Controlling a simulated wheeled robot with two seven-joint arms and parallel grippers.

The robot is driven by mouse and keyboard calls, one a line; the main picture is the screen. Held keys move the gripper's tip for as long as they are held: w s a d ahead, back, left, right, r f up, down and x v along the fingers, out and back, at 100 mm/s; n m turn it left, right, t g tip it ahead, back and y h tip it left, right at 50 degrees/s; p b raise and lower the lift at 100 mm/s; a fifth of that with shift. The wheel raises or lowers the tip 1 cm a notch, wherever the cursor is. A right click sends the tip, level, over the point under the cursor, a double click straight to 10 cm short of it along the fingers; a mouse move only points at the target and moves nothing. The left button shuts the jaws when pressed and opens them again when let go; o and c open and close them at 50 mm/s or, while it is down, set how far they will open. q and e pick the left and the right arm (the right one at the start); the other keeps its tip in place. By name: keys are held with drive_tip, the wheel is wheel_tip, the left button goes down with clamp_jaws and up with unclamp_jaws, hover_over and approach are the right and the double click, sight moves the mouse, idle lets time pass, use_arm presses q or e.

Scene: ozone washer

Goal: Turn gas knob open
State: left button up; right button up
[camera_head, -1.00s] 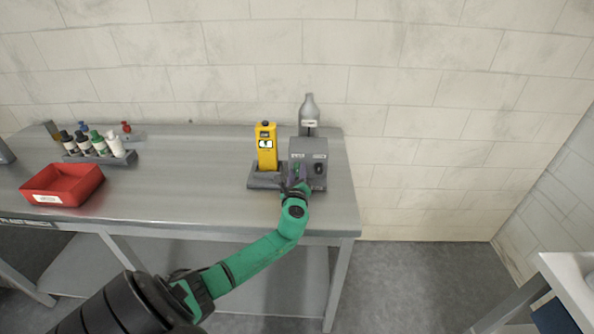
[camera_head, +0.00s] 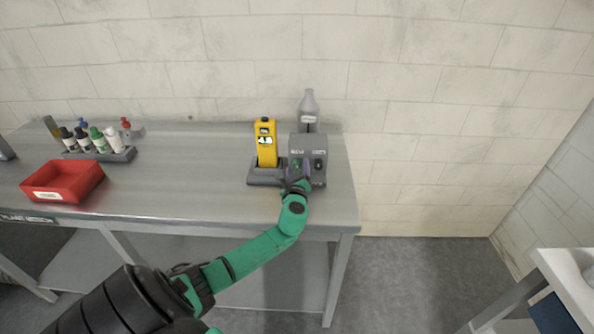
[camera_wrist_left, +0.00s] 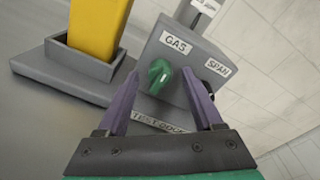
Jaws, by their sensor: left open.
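The gas knob (camera_wrist_left: 160,76) is green and sits on the front of a grey box (camera_wrist_left: 185,45) under a GAS label (camera_wrist_left: 176,44). In the head view the box (camera_head: 309,145) stands near the right end of the table. My left gripper (camera_wrist_left: 162,80) is open, with one purple finger on each side of the knob. Gaps show between the fingers and the knob, so I do not see it gripped. In the head view the left gripper (camera_head: 299,175) is small and in front of the box. My right gripper is not in view.
A dark knob under the SPAN label (camera_wrist_left: 217,66) is partly hidden behind the right finger. A yellow device (camera_head: 266,145) stands in a grey holder left of the box. A red tray (camera_head: 62,182) and several small bottles are far left.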

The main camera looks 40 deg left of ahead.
use_arm(q)
drive_tip(key=b+v, duration=0.1)
drive_tip(key=v, duration=1.3)
drive_tip(key=shift+s+d, duration=0.2)
drive_tip(key=shift+d, duration=0.05)
